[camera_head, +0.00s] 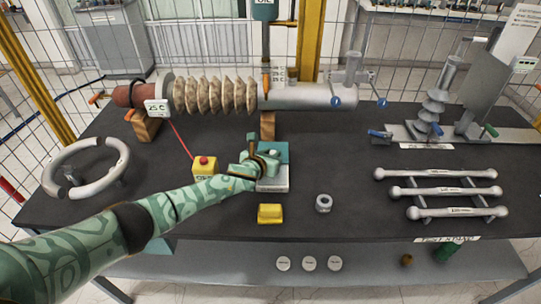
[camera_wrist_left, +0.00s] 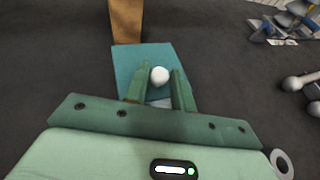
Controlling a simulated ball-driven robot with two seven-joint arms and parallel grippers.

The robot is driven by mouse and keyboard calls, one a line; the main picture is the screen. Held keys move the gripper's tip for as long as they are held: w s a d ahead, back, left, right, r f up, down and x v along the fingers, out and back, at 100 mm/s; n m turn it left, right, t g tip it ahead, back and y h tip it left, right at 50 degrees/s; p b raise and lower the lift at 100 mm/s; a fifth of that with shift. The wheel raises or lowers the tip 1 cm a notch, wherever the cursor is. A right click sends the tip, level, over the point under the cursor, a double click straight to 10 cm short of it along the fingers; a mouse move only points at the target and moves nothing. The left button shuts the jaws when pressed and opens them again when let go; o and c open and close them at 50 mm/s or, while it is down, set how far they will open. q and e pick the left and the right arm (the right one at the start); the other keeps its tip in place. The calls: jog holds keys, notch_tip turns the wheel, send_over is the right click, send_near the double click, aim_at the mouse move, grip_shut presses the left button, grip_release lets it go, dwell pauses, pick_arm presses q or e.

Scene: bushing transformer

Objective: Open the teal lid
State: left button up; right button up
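The teal lid (camera_head: 274,148) lies on a small box with a pale grey front (camera_head: 273,186) near the middle of the table. In the left wrist view the lid (camera_wrist_left: 136,58) shows as a flat teal panel with a round white knob (camera_wrist_left: 159,76). My left gripper (camera_head: 262,155) is over the lid and hides part of it. In the wrist view its two green fingers (camera_wrist_left: 161,78) stand on either side of the knob. The gaps are too small to tell whether they touch it. My right gripper is not in view.
A yellow box with a red button (camera_head: 204,165) stands left of the lid's box. A yellow block (camera_head: 270,213) and a grey ring nut (camera_head: 323,203) lie in front. The ribbed bushing (camera_head: 215,95) lies behind on wooden supports.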

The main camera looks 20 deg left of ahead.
pick_arm(q)
jog(key=shift+o, duration=1.1)
jog(key=shift+w, duration=0.1)
jog(key=shift+s+r, duration=0.2)
jog(key=shift+s, duration=0.1)
jog(key=p+v, duration=0.4)
jog(key=v, duration=0.1)
jog(key=shift+s+a+r, duration=0.1)
jog(key=shift+r, duration=0.2)
jog(key=p+v, duration=0.2)
jog(key=v, duration=0.8)
jog(key=shift+s+f+p, duration=0.25)
jog(key=shift+f+p, duration=0.05)
jog(key=shift+p, duration=0.1)
jog(key=shift+a, duration=0.1)
